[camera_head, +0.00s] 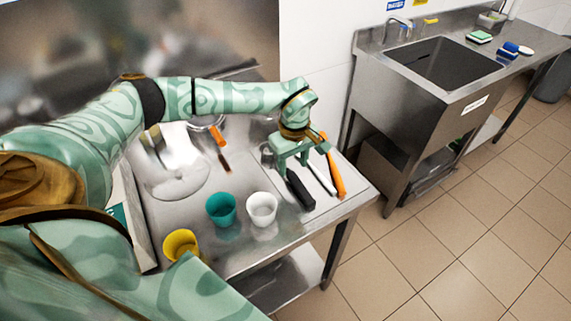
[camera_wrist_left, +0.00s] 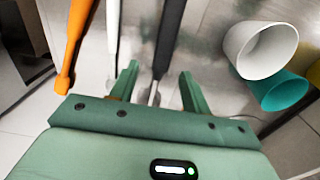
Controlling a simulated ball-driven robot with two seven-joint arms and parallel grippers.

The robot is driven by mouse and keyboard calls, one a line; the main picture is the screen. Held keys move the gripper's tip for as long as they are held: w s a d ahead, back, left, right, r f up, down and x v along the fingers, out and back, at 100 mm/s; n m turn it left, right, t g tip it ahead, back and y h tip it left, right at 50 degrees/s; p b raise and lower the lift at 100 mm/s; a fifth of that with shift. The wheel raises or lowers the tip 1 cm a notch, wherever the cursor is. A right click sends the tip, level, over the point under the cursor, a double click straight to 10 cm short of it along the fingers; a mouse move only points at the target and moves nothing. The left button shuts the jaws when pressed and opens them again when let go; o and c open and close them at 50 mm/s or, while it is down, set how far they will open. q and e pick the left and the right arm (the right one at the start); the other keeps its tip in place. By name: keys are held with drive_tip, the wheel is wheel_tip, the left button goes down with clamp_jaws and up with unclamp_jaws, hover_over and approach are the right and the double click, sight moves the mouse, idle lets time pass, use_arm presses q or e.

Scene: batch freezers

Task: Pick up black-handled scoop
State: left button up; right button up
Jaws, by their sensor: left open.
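The black-handled scoop (camera_head: 300,190) lies on the steel table at its right end, beside a white-handled tool (camera_head: 321,179) and an orange-handled tool (camera_head: 335,175). My left gripper (camera_head: 293,170) is open above the scoop, at the far end of its black handle. In the left wrist view, the black handle (camera_wrist_left: 170,35) runs down between the two fingers of my left gripper (camera_wrist_left: 157,85), and a thin metal part shows below it. The fingers stand apart on either side and appear not to touch it. The scoop's far end is hidden by the gripper. My right gripper is not in view.
A white cup (camera_head: 262,209), a teal cup (camera_head: 221,209) and a yellow cup (camera_head: 181,245) stand left of the scoop. An orange-and-brown-handled tool (camera_head: 220,148) lies farther back. A steel sink unit (camera_head: 440,62) stands to the right, across open tiled floor.

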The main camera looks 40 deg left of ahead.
sight(293, 175)
use_arm(q)
wheel_tip(293, 175, down, 3)
drive_tip(key=shift+s+d+f, duration=0.1)
drive_tip(key=shift+s+d, duration=0.05)
drive_tip(key=shift+f+b, duration=0.3)
drive_tip(key=shift+f, duration=0.15)
drive_tip(key=shift+r, duration=0.1)
clamp_jaws()
drive_tip(key=shift+r, duration=0.1)
